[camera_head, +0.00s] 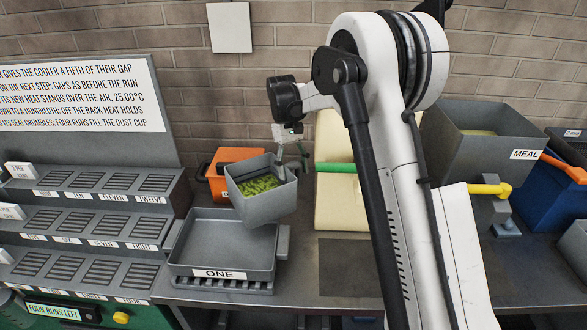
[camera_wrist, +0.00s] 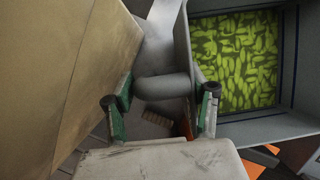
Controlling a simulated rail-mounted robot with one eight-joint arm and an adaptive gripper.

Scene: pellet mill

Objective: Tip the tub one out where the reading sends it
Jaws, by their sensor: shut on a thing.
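My gripper (camera_head: 291,136) is shut on the side handle (camera_wrist: 163,88) of a grey tub (camera_head: 281,207); in the wrist view its green-padded fingers (camera_wrist: 160,108) stand on either side of the handle. The tub holds green pellets (camera_head: 258,185) and hangs slightly tilted above the bench. Its pellets also show in the wrist view (camera_wrist: 235,62). I see no label on this tub. A shallow grey tray (camera_head: 222,240) labelled ONE stands on a slatted base below and looks empty.
An orange container (camera_head: 234,158) and a cream block-like body (camera_head: 335,200) stand behind the tub. A grey hopper labelled MEAL (camera_head: 480,140) and a blue bin (camera_head: 552,190) are at right. At left are slotted racks (camera_head: 85,215), a text board (camera_head: 80,95) and a "FOUR RUNS LEFT" display (camera_head: 53,311).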

